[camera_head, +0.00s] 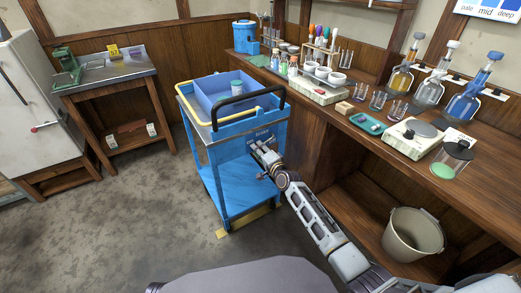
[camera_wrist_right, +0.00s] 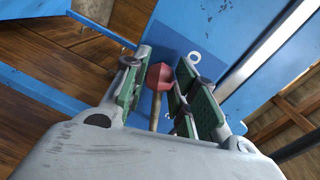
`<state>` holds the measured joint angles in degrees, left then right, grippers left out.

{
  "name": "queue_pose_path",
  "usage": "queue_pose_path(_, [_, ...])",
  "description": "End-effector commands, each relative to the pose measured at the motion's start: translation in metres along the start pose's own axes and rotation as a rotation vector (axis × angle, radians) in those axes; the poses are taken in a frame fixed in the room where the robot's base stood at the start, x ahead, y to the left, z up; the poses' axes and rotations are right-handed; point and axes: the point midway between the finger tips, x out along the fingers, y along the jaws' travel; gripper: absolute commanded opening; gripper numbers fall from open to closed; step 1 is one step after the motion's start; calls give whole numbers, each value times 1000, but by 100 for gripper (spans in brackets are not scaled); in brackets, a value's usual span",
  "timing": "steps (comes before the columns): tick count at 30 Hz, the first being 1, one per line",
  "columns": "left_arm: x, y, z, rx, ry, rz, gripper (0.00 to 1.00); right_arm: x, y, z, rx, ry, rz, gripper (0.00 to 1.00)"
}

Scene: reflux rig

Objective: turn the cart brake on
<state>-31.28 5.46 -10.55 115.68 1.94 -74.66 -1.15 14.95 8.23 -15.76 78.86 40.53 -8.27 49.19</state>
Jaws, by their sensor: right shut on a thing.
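The blue cart (camera_head: 212,158) stands on the floor left of the workbench, with a black push handle (camera_head: 250,101) at its top. Part of a "brake" label (camera_head: 263,134) shows on its near side panel. My right gripper (camera_head: 263,158) is at that panel, just below the label. In the right wrist view, the brake lever has a red knob (camera_wrist_right: 160,77) on a thin stem and sits between my green-padded fingers, which are shut on it. A white mark (camera_wrist_right: 194,57) shows on the blue panel beside it. My left gripper is out of view.
A blue bin (camera_head: 222,92) with a cup (camera_head: 236,87) sits on the cart. The wooden workbench (camera_head: 345,128), carrying glassware and a scale (camera_head: 411,140), runs along the right. A bucket (camera_head: 413,233) stands below it. The floor left of the cart is clear.

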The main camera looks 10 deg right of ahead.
Motion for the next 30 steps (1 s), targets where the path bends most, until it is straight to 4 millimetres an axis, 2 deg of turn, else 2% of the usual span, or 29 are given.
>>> queue_pose_path(4, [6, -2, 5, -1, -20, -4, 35, -1, -10, 0, 74, -7, 0, 0])
queue_pose_path(12, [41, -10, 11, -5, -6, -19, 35, -2, -22, 0, 208, -21, 2, 0])
queue_pose_path(18, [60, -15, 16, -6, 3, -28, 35, -3, -29, -1, 293, -32, 4, 0])
queue_pose_path(30, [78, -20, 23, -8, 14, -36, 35, -4, -36, -2, 379, -40, 5, 0])
